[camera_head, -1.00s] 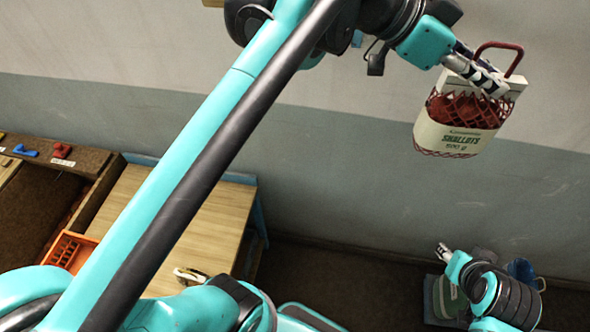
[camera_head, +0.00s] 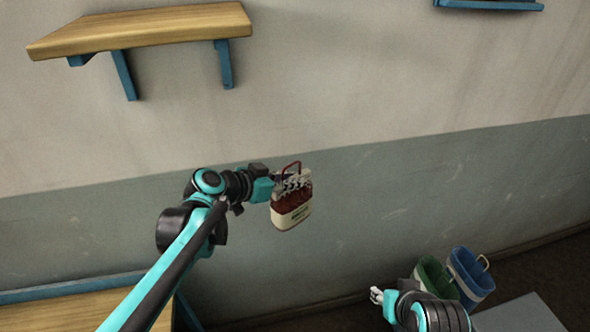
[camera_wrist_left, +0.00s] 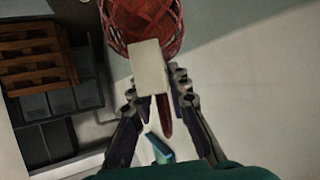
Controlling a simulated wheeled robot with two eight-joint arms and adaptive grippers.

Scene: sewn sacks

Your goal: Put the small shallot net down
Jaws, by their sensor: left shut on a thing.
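The small shallot net (camera_head: 291,208) is a red mesh bag with a white label band and a dark red handle loop. My left gripper (camera_head: 288,182) is shut on its top and holds it in the air in front of the wall. In the left wrist view the red net (camera_wrist_left: 145,22) hangs beyond the fingers, with a pale block-like top part (camera_wrist_left: 149,66) between them. My right gripper (camera_head: 377,295) is low at the right, small and partly turned away; I cannot tell whether it is open.
A wooden shelf (camera_head: 150,28) on blue brackets is on the wall at upper left. A wooden table top (camera_head: 75,312) is at lower left. A green sack (camera_head: 436,277) and a blue sack (camera_head: 470,272) stand at lower right. The wall around the net is clear.

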